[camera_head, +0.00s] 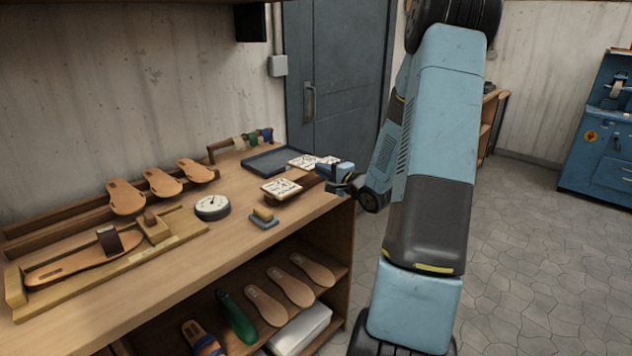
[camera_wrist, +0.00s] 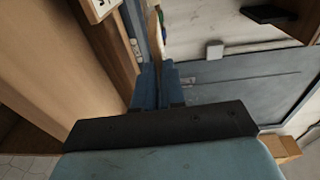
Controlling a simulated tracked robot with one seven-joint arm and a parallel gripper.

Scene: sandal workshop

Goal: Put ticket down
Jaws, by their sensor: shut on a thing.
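My gripper (camera_head: 336,174) is at the right end of the wooden bench, above or beside its edge. In the wrist view the blue fingers (camera_wrist: 159,82) are closed on a thin pale card seen edge-on, the ticket (camera_wrist: 153,28). Its face is hidden there. In the head view a white printed card (camera_head: 328,160) shows just behind the gripper; I cannot tell for sure whether it is the held ticket. Another printed card (camera_head: 303,161) lies by the dark tray (camera_head: 262,165). A further printed card (camera_head: 281,187) sits on a brown wooden stand in front.
A round dial gauge (camera_head: 212,207) and a small brush-like block (camera_head: 264,217) stand on the bench (camera_head: 175,260). Sandal soles rest on a back rail, and a wooden jig (camera_head: 100,255) fills the left. More soles lie on the lower shelf.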

